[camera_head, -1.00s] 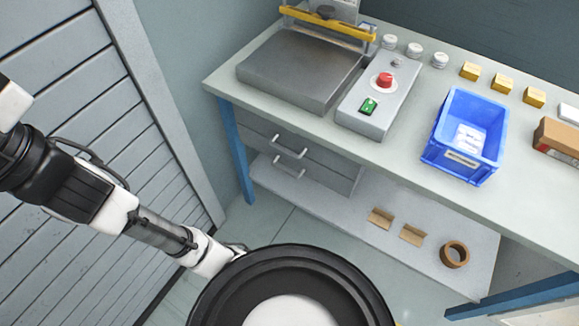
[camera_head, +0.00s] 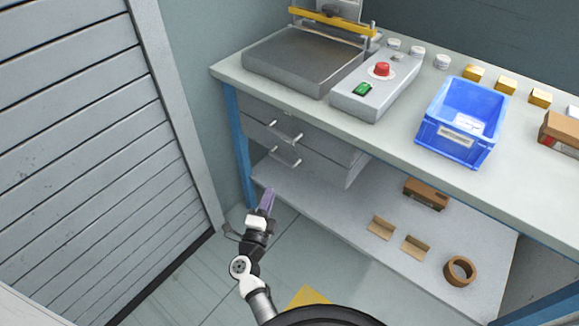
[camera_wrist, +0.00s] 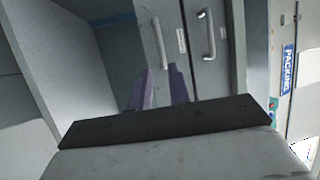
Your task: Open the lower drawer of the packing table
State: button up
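The packing table's drawer unit (camera_head: 325,150) hangs under the left end of the tabletop, with two grey drawers, both closed. The lower drawer's bar handle (camera_head: 284,158) sits below the upper drawer's handle (camera_head: 287,131). The wrist view is turned sideways: the lower handle (camera_wrist: 160,42) is on the left and the upper handle (camera_wrist: 208,34) on the right. My gripper (camera_head: 267,197) is in front of and below the drawers, apart from them. In the wrist view its purple fingers (camera_wrist: 160,84) are parted and empty, with the lower handle beyond the gap.
A blue table leg (camera_head: 237,145) stands just left of the drawers. A low shelf (camera_head: 335,215) below holds a brown box (camera_head: 426,194), cardboard pieces and a tape roll (camera_head: 460,270). A slatted shutter (camera_head: 80,150) is at the left. The floor before the drawers is clear.

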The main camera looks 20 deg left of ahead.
aim_at(281, 160)
jog(key=w, duration=0.4)
jog(key=w+r, duration=0.1)
jog(key=w, duration=0.4)
jog(key=w+r, duration=0.1)
jog(key=w, duration=0.3)
jog(key=shift+w+a+r, duration=0.2)
jog(key=shift+a+r, duration=0.05)
jog(key=shift+a, duration=0.15)
grip_shut()
